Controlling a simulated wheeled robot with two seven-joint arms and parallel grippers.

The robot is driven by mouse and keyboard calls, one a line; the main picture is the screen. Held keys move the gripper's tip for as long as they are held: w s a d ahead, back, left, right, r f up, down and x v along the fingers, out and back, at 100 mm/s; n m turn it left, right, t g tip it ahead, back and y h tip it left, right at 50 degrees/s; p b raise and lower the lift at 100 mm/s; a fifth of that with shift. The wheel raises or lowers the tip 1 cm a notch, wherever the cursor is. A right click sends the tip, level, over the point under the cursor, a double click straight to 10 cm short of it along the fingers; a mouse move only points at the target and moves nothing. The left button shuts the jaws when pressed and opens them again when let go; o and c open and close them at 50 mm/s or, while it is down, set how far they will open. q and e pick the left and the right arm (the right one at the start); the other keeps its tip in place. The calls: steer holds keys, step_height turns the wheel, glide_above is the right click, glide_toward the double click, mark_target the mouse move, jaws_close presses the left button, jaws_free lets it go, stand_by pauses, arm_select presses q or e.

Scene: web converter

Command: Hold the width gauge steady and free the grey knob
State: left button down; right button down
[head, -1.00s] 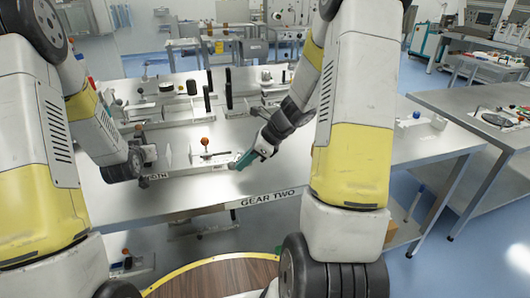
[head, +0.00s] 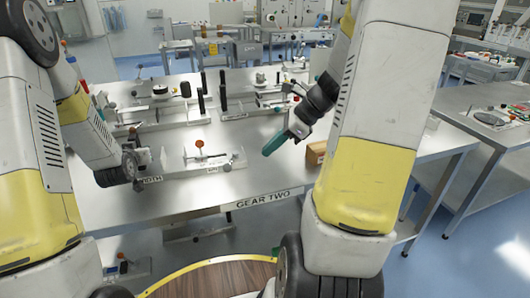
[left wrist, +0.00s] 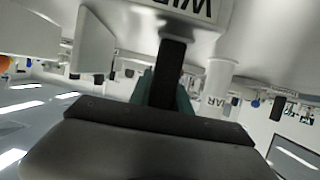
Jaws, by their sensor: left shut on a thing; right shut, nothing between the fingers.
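The width gauge shows as a white body with an upside-down label starting "WID" in the left wrist view (left wrist: 190,12). A dark bar (left wrist: 171,72) runs from it between teal fingers. My left gripper (left wrist: 165,95) is shut on that bar; in the head view it is at the left (head: 142,158), above a small "WIDTH" label on the bench. My right gripper (head: 268,149) is shut and empty, its teal fingertips in the air over the bench, right of a fixture with an orange-red knob (head: 199,143). I cannot make out the grey knob with certainty.
The steel bench (head: 230,190) has a "GEAR TWO" label on its front edge. Rails with black posts (head: 223,90) and a black knob (head: 186,89) stand behind. A cardboard box (head: 315,153) lies right of my right gripper. The middle front of the bench is clear.

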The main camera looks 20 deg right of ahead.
arm_select(q)
steer(key=shift+s+f, duration=0.25)
steer(key=shift+f, duration=0.05)
stand_by(0.7)
steer(key=c, duration=1.2)
jaws_free()
steer(key=shift+r, duration=0.1)
steer(key=shift+o, duration=0.4)
steer(key=shift+w+r, duration=0.1)
steer(key=shift+r, duration=0.1)
steer(key=v, duration=0.7)
steer(key=shift+s+r, duration=0.1)
steer(key=shift+s, duration=0.1)
